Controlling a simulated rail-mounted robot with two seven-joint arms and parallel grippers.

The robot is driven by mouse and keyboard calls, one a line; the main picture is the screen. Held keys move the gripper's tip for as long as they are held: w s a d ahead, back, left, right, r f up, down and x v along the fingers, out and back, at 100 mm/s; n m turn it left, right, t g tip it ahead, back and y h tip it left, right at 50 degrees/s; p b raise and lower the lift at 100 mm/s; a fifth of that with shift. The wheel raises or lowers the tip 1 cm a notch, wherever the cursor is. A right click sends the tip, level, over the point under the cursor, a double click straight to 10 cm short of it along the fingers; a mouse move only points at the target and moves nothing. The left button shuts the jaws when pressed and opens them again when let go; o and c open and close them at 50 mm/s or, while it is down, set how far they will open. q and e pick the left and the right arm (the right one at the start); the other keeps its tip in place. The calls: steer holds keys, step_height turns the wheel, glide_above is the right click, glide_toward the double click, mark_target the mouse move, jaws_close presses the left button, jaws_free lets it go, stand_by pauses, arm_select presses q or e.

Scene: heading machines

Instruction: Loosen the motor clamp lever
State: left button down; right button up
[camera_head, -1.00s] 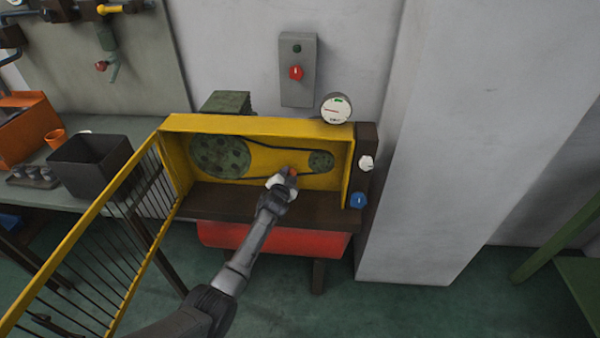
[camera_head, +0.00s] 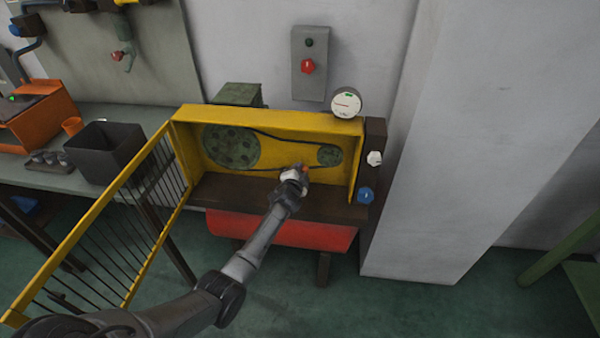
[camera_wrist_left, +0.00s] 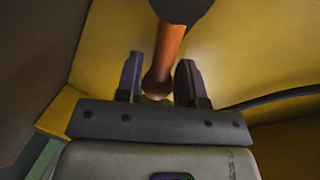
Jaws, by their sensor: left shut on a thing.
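The motor clamp lever (camera_wrist_left: 168,60) is an orange rod with a rounded end, seen in the left wrist view. It hangs from a dark round hub (camera_wrist_left: 181,8) at the top. My left gripper (camera_wrist_left: 159,84) has a dark finger on each side of the lever's rounded end and is shut on it. In the head view my left gripper (camera_head: 296,174) reaches into the lower part of the yellow belt housing (camera_head: 270,112). Only a small orange bit of the lever shows there, and the gripper hides the rest. My right gripper is not in view.
Inside the housing a belt runs round a large green pulley (camera_head: 231,147) and a small one (camera_head: 329,155). A barred yellow guard (camera_head: 95,222) stands open at the left. A gauge (camera_head: 346,102), white knob (camera_head: 375,158) and blue knob (camera_head: 365,195) are at the right.

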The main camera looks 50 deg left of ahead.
arm_select(q)
steer(key=c, duration=1.1)
jaws_free()
steer(key=shift+o, duration=0.2)
steer(key=shift+s+d+r+p, duration=0.15)
steer(key=shift+s+d+p, duration=0.2)
steer(key=shift+s+p, duration=0.15)
steer(key=p+v, duration=0.3)
steer(key=v, duration=0.9)
steer(key=shift+s+d+p, duration=0.15)
steer(key=shift+s+p, duration=0.05)
steer(key=shift+p, duration=0.1)
